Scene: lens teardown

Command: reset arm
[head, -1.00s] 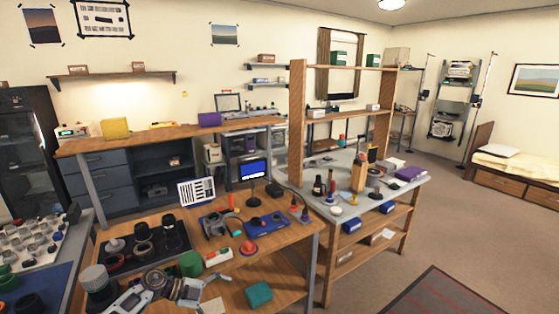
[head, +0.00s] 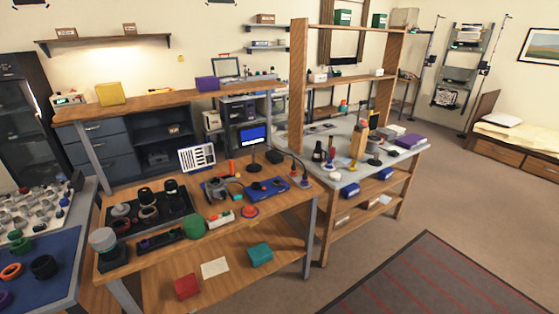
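Neither of my arms nor grippers shows in the head view now. The wooden workbench (head: 130,262) stands in front of me with a dark tray (head: 112,231) of lens parts on its left part. A blue mat (head: 268,189) with small parts lies at the bench's right. A grey clamp-like device (head: 214,190) sits left of that mat. A green cylinder (head: 193,227) stands near the bench's front edge.
A lower shelf (head: 220,290) holds a red box (head: 187,287), a paper sheet (head: 214,267) and a teal box (head: 260,254). A side table with a blue mat (head: 40,265) is at left. A shelf unit (head: 345,200) stands right. Open floor (head: 375,242) lies at right, partly under a dark rug (head: 425,285).

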